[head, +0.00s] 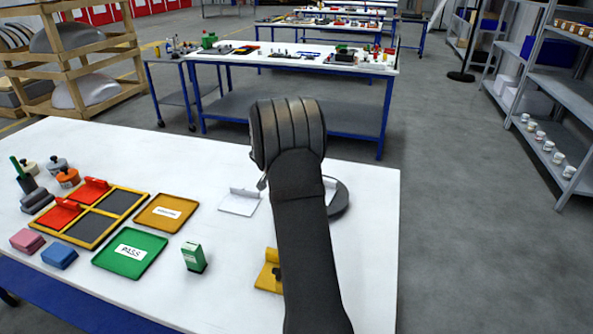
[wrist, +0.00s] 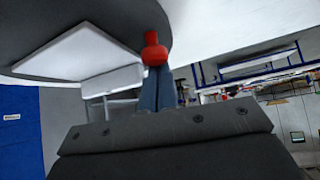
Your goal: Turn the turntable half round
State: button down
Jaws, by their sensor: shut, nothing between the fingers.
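The turntable is a dark grey disc (head: 339,204), mostly hidden behind my arm in the head view. In the wrist view its disc (wrist: 95,20) fills the upper left and carries a white flat piece (wrist: 75,55). A red knob (wrist: 153,50) shows at the disc's edge. My gripper (wrist: 161,72) is shut and empty, with its blue-grey fingertips right at the red knob. The knob overlaps the tips in the picture, and I cannot tell whether they touch.
A white bracket (head: 240,203) lies left of my arm, and a yellow bracket (head: 268,272) is close beside it. A green PASS tray (head: 130,272), an orange tray (head: 148,224) and a yellow-framed tray (head: 113,238) sit left. The table's right side is clear.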

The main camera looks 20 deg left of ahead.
jog(key=shift+s+a, duration=0.1)
jog(key=shift+s, duration=0.65)
jog(key=shift+w+r, duration=0.1)
jog(key=shift+w, duration=0.4)
jog(key=shift+w+d+r, duration=0.1)
jog(key=shift+w+r, duration=0.25)
jog(key=shift+w, duration=0.3)
jog(key=shift+w+d+r, duration=0.1)
jog(key=shift+w+r, duration=0.2)
jog(key=shift+w, duration=0.3)
jog(key=d+v, duration=0.1)
jog(key=v, duration=0.8)
jog(key=shift+s, duration=0.25)
jog(key=shift+f, duration=0.1)
